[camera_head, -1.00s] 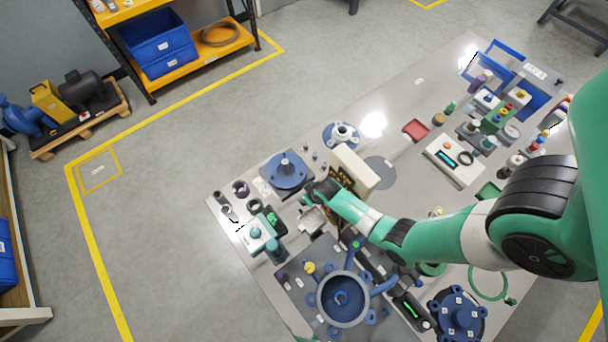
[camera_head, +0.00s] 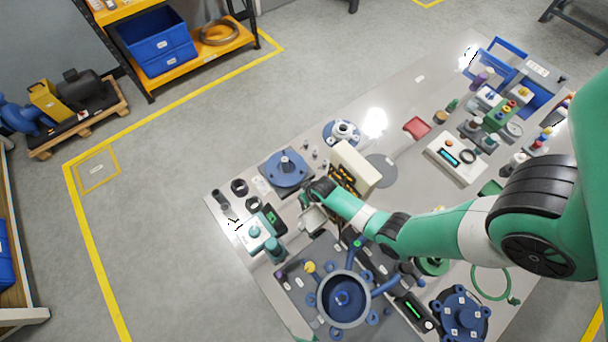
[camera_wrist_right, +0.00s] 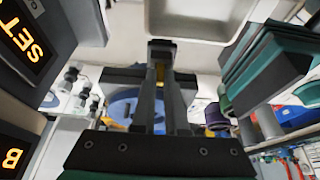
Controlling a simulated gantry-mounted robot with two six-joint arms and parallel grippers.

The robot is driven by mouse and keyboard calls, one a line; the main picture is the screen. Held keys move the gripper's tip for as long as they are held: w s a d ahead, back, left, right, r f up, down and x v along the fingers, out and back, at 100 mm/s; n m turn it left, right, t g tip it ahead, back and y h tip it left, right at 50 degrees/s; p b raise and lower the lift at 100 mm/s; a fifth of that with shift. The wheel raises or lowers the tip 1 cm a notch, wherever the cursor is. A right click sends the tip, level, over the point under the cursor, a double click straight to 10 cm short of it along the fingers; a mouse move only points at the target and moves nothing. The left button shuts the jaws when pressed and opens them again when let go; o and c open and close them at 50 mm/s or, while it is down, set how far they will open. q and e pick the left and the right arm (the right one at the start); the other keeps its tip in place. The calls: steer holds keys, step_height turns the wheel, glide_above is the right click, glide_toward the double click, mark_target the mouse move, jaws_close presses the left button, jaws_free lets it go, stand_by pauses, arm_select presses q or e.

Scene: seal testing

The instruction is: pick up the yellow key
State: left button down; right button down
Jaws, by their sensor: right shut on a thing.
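My right gripper (camera_head: 304,202) is beside the box with orange displays, its fingers mostly hidden from the head by its own wrist. In the right wrist view its two dark fingers (camera_wrist_right: 161,75) are close together. A thin strip of yellow, taken as the yellow key (camera_wrist_right: 160,73), shows between the fingertips, so the jaws are shut on it. Most of the key is hidden by the fingers. I cannot tell whether it is clear of the surface. My left gripper is not in view.
The cream box with orange displays (camera_head: 355,167) stands close to the gripper. A pale tray (camera_wrist_right: 190,22) lies ahead in the wrist view. A blue round flange (camera_head: 287,168), a teal-topped box (camera_head: 256,233) and a blue pump bowl (camera_head: 343,296) crowd around.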

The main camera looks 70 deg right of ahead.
step_height(320, 180, up, 10)
steer(key=p, duration=0.8)
steer(key=shift+r+p, duration=0.15)
steer(key=shift+p, duration=0.2)
